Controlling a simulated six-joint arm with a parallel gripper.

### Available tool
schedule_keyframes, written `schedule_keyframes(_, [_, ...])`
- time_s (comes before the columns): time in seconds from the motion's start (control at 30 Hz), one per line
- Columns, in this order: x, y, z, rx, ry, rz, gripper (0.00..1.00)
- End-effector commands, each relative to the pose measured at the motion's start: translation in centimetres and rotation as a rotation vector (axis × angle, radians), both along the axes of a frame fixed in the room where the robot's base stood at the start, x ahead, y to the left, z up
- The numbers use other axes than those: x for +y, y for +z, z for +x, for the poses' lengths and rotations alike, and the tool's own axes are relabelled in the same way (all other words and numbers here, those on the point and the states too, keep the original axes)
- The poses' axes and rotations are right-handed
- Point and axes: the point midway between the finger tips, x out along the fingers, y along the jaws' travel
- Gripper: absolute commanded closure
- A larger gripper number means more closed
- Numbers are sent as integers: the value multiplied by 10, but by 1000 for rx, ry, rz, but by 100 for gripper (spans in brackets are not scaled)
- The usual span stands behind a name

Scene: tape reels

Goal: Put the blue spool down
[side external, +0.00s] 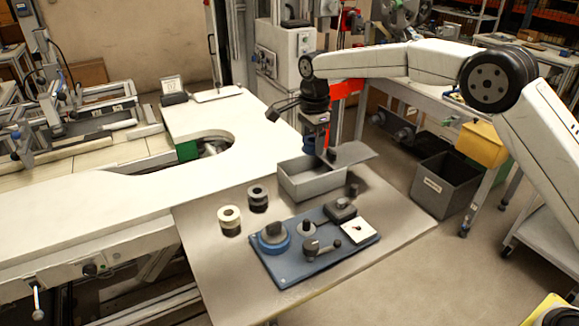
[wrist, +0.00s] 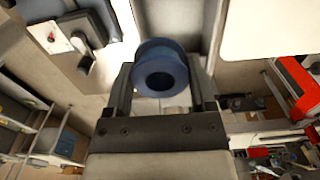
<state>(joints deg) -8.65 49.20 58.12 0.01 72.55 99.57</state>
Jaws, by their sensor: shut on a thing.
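The blue spool (wrist: 140,84) is held between the two fingers of my gripper (wrist: 163,80) in the wrist view, its round hole facing the camera. In the side view, my gripper (side external: 318,148) points down above the grey open bin (side external: 312,186), and a bit of the blue spool (side external: 308,144) shows at its fingers. The spool appears to hang clear of the bin, over its back part; the exact height is hard to tell. Part of the spool is hidden by the fingers in the side view.
A blue base plate (side external: 290,270) with a reel fixture stands in front of the bin. The table's left front is clear.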

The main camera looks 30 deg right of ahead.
Motion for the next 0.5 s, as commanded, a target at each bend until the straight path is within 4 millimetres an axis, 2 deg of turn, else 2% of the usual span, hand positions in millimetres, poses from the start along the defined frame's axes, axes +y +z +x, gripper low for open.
schedule_keyframes(0.2, [11,-10,16,1,0,0,93])
schedule_keyframes(0.5, [15,-14,22,0,-1,0,93])
